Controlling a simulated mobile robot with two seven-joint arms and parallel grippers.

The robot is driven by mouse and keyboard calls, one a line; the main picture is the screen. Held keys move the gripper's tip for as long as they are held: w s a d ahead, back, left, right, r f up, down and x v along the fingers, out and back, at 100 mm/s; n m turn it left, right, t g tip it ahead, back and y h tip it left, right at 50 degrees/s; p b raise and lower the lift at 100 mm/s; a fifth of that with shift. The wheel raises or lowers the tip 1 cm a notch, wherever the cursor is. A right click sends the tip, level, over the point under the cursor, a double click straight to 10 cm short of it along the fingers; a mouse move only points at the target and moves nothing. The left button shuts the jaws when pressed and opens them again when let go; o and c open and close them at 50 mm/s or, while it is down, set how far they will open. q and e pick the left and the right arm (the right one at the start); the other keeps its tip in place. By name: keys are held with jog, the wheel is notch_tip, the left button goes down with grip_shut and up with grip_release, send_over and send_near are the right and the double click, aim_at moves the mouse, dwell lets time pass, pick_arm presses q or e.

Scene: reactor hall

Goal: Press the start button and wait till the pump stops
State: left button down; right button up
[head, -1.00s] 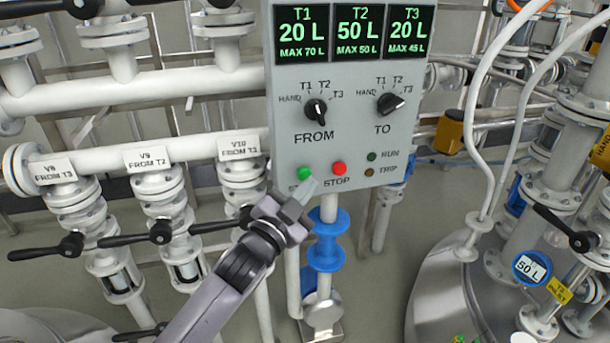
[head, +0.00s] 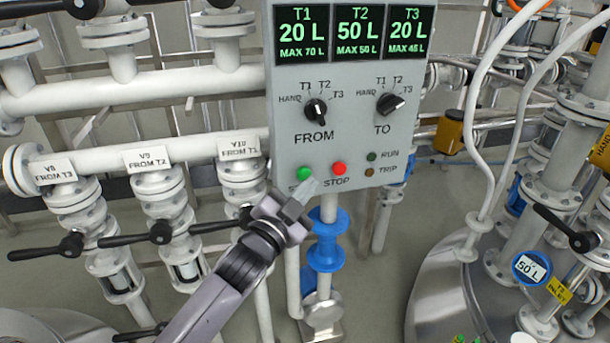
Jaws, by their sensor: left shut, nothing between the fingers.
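The grey control panel (head: 345,145) hangs in the upper middle. Its displays read T1 20 L, T2 50 L and T3 20 L. The green start button (head: 304,173) is at its lower left, with its label partly hidden by my gripper. The red stop button (head: 339,168) is to its right. The RUN lamp (head: 371,156) and TRIP lamp (head: 370,172) look dark. The FROM knob (head: 316,110) and TO knob (head: 390,102) are above. My left gripper (head: 304,190) is shut and empty, its tip just below the green button; contact cannot be told. My right gripper is out of view.
Labelled valves with black handles (head: 160,232) stand at the left on white pipes (head: 120,165). A blue pipe fitting (head: 326,250) is below the panel. A steel tank (head: 450,285) with a 50 L gauge (head: 531,267) is at the right.

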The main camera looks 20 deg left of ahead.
pick_arm(q)
jog(key=shift+w+a, duration=0.25)
jog(key=shift+w, duration=0.05)
jog(key=shift+w+a, duration=0.3)
jog(key=shift+w, duration=0.15)
dwell(0.8)
jog(key=shift+s+d+p, duration=0.45)
jog(key=shift+s+d, duration=0.1)
jog(key=shift+s, duration=0.25)
jog(key=s+d, duration=0.1)
jog(key=s, duration=0.1)
jog(key=s+d+p, duration=0.1)
jog(key=s, duration=0.1)
jog(key=shift+d, duration=0.4)
dwell(0.6)
